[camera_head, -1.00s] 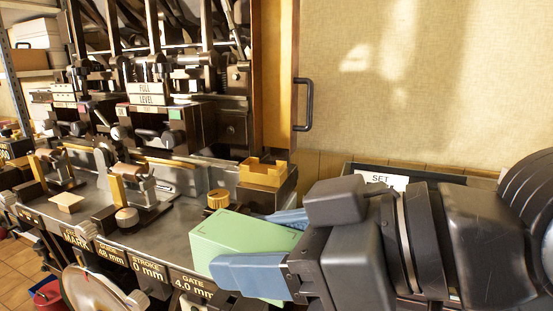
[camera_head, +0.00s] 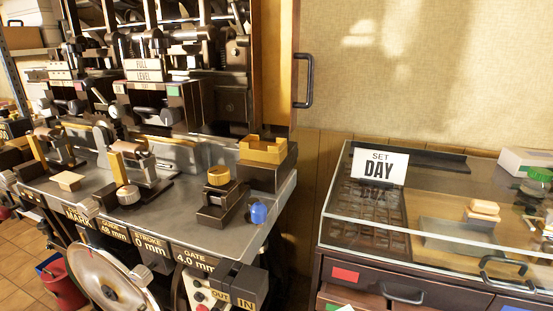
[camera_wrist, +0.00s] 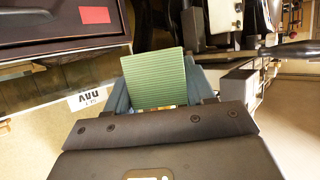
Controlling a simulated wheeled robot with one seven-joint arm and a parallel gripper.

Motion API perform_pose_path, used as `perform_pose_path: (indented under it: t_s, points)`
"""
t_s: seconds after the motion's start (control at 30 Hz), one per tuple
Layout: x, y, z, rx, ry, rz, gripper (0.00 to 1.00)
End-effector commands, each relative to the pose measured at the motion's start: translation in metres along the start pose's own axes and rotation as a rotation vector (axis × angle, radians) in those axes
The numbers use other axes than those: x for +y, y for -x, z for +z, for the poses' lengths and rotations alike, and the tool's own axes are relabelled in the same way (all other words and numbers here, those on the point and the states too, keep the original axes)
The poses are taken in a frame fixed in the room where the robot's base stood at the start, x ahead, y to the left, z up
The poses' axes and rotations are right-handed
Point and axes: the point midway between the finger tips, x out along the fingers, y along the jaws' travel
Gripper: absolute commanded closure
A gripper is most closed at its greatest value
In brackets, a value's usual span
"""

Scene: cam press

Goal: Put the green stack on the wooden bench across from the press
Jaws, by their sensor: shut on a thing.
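The green stack (camera_wrist: 155,78) is a ribbed, light green block in the wrist view. My gripper (camera_wrist: 158,90) is shut on it, with a blue finger along each side. A thin strip of other colours shows at the stack's near edge. Neither gripper nor stack shows in the head view. The press (camera_head: 150,90) stands at the left of the head view, with levers above and a grey metal table (camera_head: 190,180) in front. I cannot make out a wooden bench for certain in either view.
A glass-topped cabinet (camera_head: 345,222) with drawers stands right of the press, bearing a SET DAY sign (camera_head: 379,165). A blue knob (camera_head: 258,212) sits at the press table's right edge. A large wheel (camera_head: 110,280) and red bucket (camera_head: 62,284) are low at left.

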Motion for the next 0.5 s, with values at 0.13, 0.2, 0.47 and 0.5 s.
perform_pose_path:
  t_s: [0.13,0.2,0.47,0.5]
  points:
    - [0.031,-0.021,0.06,-0.006,-0.059,0.136,0.81]
    - [0.043,-0.028,0.079,-0.003,-0.079,0.186,0.81]
    - [0.07,-0.045,0.125,0.002,-0.128,0.307,0.81]
    - [0.074,-0.047,0.132,0.002,-0.135,0.321,0.81]
